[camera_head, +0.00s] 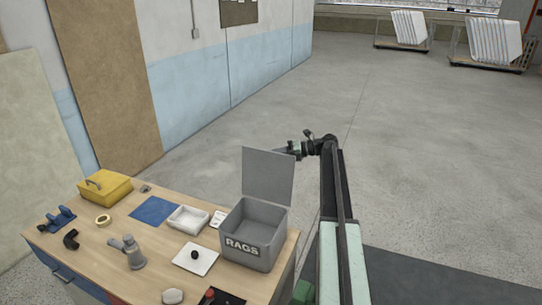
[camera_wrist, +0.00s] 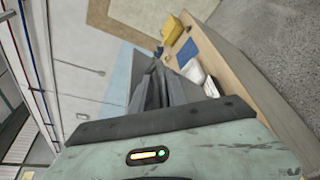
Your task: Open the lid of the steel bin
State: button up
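The grey steel bin (camera_head: 236,257), marked RAGS, stands at the right end of the wooden workbench. Its lid (camera_head: 268,180) stands up roughly vertical at the bin's back edge, and the bin's mouth is uncovered. My gripper (camera_head: 281,151) is just behind the lid's top right corner. Whether it touches the lid, I cannot tell. In the wrist view dark grey shapes (camera_wrist: 157,88) show ahead of the wrist; I cannot separate fingers from lid there. I cannot make out the finger gap.
The workbench (camera_head: 150,203) also holds a yellow box (camera_head: 104,186), a blue cloth (camera_head: 154,210), a white tray (camera_head: 188,219), a white board (camera_head: 195,259) and a grey tool (camera_head: 130,250). Open floor (camera_head: 400,130) lies behind and to the right. A wall (camera_head: 195,95) stands behind the bench.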

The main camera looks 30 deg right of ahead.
jog(key=p+v, duration=0.1)
jog(key=v, duration=0.6)
jog(key=shift+s+d+p, duration=0.15)
jog(key=shift+d+p, duration=0.05)
jog(key=shift+p, duration=0.2)
